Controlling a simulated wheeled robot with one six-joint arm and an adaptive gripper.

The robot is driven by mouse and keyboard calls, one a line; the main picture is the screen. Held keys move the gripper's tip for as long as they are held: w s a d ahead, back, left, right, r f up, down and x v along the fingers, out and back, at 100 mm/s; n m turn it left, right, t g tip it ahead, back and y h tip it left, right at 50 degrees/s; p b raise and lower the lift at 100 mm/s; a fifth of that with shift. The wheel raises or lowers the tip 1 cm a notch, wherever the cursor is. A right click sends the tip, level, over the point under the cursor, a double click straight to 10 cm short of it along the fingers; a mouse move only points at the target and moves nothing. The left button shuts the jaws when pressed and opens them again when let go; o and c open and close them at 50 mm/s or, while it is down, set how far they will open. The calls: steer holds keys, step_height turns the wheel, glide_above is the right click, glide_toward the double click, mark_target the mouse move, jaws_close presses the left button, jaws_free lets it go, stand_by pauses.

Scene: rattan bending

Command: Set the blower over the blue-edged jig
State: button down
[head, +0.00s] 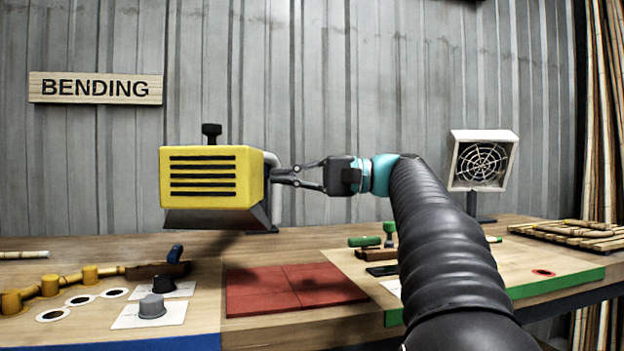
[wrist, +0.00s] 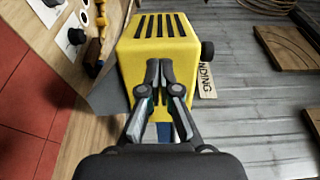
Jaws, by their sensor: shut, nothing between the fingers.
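The blower (head: 212,180) is a yellow box with dark slots, a grey flared hood below and a black knob on top. It is above the bench, left of centre in the head view, between the blue-edged jig and the red tiles. My gripper (head: 274,176) is shut and empty, with its fingertips at the blower's right side. The wrist view shows the closed fingertips (wrist: 160,68) against or just in front of the yellow blower (wrist: 120,62); contact is unclear. The blue-edged jig (head: 205,308) is a wooden board at lower left.
The jig carries a cane with yellow collars (head: 50,286), a blue-handled clamp (head: 175,254) and a grey knob (head: 152,306). Red tiles (head: 262,291) lie right of it. A green-edged board (head: 560,285), a white fan (head: 483,160) and a bamboo rack (head: 575,232) are farther right.

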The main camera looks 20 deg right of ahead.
mark_target(251, 176)
steer(key=shift+x, duration=1.85)
steer(key=shift+a, duration=0.1)
